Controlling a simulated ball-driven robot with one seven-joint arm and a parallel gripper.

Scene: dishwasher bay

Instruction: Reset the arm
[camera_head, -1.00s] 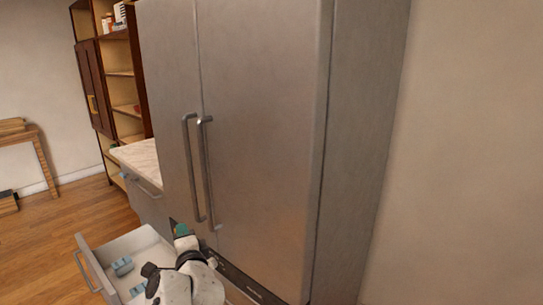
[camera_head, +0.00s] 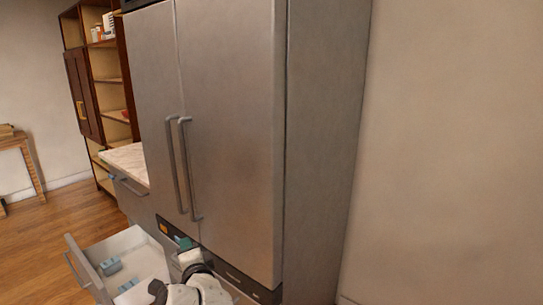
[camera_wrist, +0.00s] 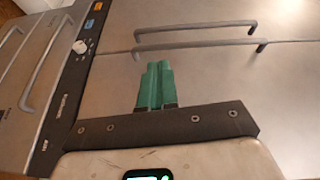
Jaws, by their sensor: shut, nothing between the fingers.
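My arm shows at the bottom of the head view, white with black joints. My gripper (camera_head: 184,242) is in front of the lower part of the tall steel double-door unit (camera_head: 235,130). In the wrist view, the green fingers of my gripper (camera_wrist: 157,68) are together with nothing between them. Behind them are the steel doors (camera_wrist: 220,70) with two bar handles (camera_wrist: 200,38), both apart from the fingers.
An open drawer (camera_head: 84,262) with blue items (camera_head: 110,266) in it sticks out left of my arm. A marble-topped counter (camera_head: 128,160) and a wooden shelf (camera_head: 118,100) stand behind. Wooden floor (camera_head: 60,215) is free at left; a bare wall (camera_head: 450,150) is at right.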

